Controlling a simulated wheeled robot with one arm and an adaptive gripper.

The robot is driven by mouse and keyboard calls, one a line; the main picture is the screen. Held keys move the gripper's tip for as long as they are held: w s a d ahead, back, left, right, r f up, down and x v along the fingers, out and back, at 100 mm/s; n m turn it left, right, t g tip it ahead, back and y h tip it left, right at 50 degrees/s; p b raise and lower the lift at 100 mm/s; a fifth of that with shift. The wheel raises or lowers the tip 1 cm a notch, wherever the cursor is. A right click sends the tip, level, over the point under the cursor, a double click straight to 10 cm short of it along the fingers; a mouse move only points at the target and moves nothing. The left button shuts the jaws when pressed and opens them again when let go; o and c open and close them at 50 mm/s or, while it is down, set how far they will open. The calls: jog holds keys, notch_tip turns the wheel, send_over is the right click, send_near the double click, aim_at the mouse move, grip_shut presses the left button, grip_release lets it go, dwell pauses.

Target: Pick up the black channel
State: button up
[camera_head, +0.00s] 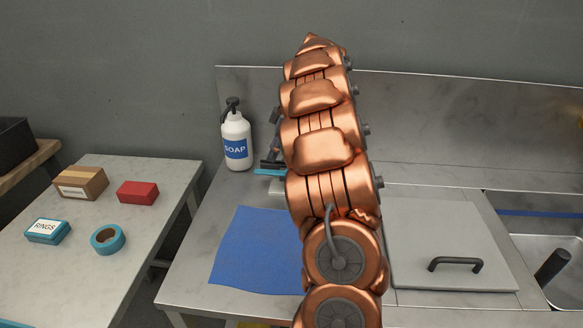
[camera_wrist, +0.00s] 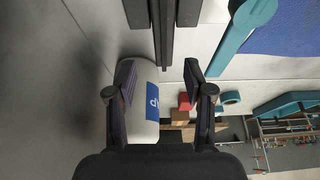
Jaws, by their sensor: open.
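The black channel (camera_wrist: 162,30) is a long dark profile with raised ribs at the top middle of the wrist view. It lies on the pale counter and its upper end runs out of the picture. My gripper (camera_wrist: 159,72) is open and empty, with its two dark fingers spread to either side of the channel's near end. I cannot tell how high the fingertips are above it. In the head view a dark bar (camera_head: 270,164) that looks like the channel shows beside my arm, partly hidden. My arm also hides most of my gripper there.
A white soap bottle (camera_head: 236,140) stands close by; it also shows in the wrist view (camera_wrist: 143,100), near the left finger. A teal tool (camera_wrist: 243,27) lies right of the channel. A blue mat (camera_head: 254,250) lies in front. A side table (camera_head: 150,200) holds small boxes and tape.

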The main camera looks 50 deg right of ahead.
jog(key=x, duration=0.2)
jog(key=p+x, duration=0.1)
jog(key=shift+s+a+f, duration=0.1)
jog(key=shift+a+f, duration=0.15)
jog(key=shift+f, duration=0.1)
jog(key=shift+w+f, duration=0.2)
jog(key=shift+f, duration=0.2)
jog(key=shift+c, duration=0.4)
grip_shut()
